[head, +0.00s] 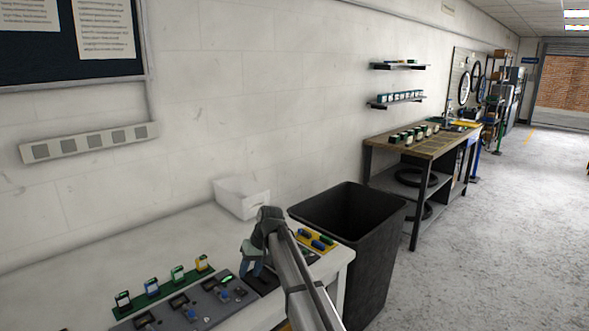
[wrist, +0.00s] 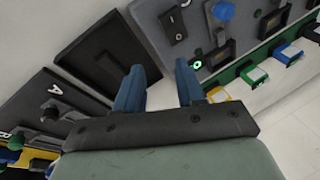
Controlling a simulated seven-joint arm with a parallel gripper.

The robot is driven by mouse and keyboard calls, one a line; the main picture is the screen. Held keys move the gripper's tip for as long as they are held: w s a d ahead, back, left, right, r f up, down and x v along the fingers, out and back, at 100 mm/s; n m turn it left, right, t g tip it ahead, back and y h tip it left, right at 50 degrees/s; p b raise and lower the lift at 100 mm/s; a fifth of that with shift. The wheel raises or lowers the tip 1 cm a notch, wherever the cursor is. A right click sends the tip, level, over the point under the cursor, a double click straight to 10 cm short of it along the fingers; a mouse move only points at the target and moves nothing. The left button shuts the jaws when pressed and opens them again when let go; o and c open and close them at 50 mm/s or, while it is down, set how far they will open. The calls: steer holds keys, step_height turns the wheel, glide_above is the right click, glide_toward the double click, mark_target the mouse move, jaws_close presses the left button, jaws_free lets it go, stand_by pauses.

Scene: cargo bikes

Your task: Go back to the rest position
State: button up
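My gripper (wrist: 160,90) is open, with its two blue fingers spread apart and nothing between them in the wrist view. In the head view my gripper (head: 252,268) hangs over the white bench (head: 90,262), near its right end. A flat black pad or plate (wrist: 108,55) lies just beyond the fingers in the wrist view. A grey panel (head: 195,305) with knobs, slots and a lit green indicator stands to the left of my gripper in the head view.
A green rack (head: 165,290) with several coloured modules stands behind the panel. A yellow tray (head: 315,241) with blue and green pieces lies right of my gripper. A white bin (head: 241,197) is at the wall. A tall black bin (head: 350,240) stands at the bench's right end.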

steer(key=d+m, duration=0.1)
steer(key=d, duration=0.4)
steer(key=w+d+m, duration=0.1)
steer(key=d, duration=0.5)
steer(key=w+d+t+y, duration=0.1)
steer(key=d, duration=0.5)
steer(key=shift+d+f+m, duration=0.15)
steer(key=shift+f+m, duration=0.2)
steer(key=shift+m, duration=0.05)
steer(key=d+f, duration=0.1)
steer(key=d, duration=0.4)
steer(key=s+d+f+m+g+h, duration=0.1)
steer(key=s+d+f+g, duration=0.1)
steer(key=s+f, duration=1.1)
steer(key=s+d+f+m+g+h, duration=0.1)
steer(key=s+d+f+m, duration=0.15)
steer(key=s+f, duration=1.1)
steer(key=s+d+f+g+h, duration=0.1)
steer(key=s+d+f+g, duration=0.1)
steer(key=s+f, duration=0.7)
steer(key=s+d+f+g+h, duration=0.2)
steer(key=s+f, duration=0.7)
steer(key=s, duration=1.1)
steer(key=shift+s+d+f+n+g, duration=0.25)
steer(key=shift+f+n+g, duration=0.1)
steer(key=shift+n+g, duration=0.1)
